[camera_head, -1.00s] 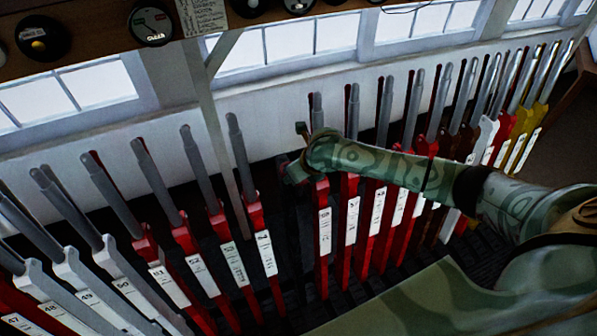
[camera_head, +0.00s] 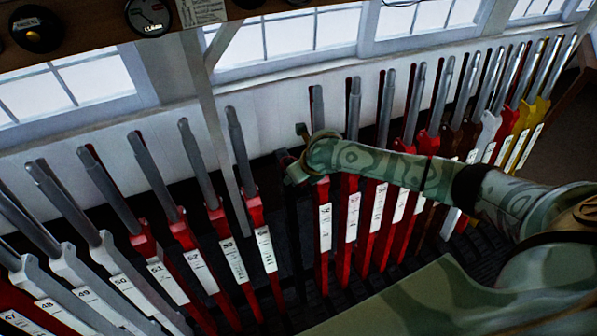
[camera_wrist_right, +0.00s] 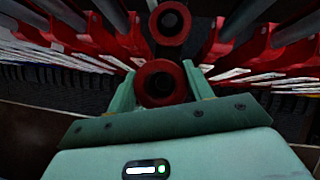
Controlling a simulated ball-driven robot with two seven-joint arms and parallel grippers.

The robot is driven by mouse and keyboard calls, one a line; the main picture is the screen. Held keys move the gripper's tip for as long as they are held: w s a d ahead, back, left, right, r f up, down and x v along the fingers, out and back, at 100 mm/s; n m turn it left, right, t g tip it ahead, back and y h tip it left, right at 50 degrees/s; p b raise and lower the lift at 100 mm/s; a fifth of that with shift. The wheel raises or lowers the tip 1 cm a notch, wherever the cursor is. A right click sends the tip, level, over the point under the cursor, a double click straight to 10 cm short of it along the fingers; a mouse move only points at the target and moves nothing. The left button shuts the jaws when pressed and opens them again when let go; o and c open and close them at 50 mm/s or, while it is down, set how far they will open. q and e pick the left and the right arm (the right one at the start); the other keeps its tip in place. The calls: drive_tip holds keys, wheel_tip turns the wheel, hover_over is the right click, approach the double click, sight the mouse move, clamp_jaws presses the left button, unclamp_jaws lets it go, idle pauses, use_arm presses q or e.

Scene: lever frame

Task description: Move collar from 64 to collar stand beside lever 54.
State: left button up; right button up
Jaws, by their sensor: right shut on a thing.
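My right gripper (camera_wrist_right: 160,90) is shut on the collar (camera_wrist_right: 160,83), a red ring with a dark centre between its green fingers. A second red ring (camera_wrist_right: 170,24) shows just beyond it; I cannot tell whether the two are joined. In the head view my right gripper (camera_head: 290,168) is at the gap just right of lever 54 (camera_head: 264,247), near its upper part, with a small dark red part showing there. I cannot make out the collar stand or lever 64's number. My left gripper is not in view.
Levers with grey handles stand close on both sides of the gap, red ones (camera_head: 325,225) on the right and white ones (camera_head: 75,265) at far left. A shelf with dials (camera_head: 148,15) hangs above.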

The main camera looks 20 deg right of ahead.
drive_tip(key=shift+f+b, duration=1.15)
drive_tip(key=shift+f, duration=0.65)
drive_tip(key=shift+f, duration=0.15)
drive_tip(key=o, duration=1.2)
drive_tip(key=shift+c, duration=0.2)
drive_tip(key=p+v, duration=0.2)
drive_tip(key=shift+r+p, duration=0.25)
drive_tip(key=shift+p, duration=0.05)
drive_tip(key=p+v, duration=0.6)
drive_tip(key=p, duration=0.2)
drive_tip(key=shift+s+r, duration=0.25)
drive_tip(key=shift+d, duration=0.1)
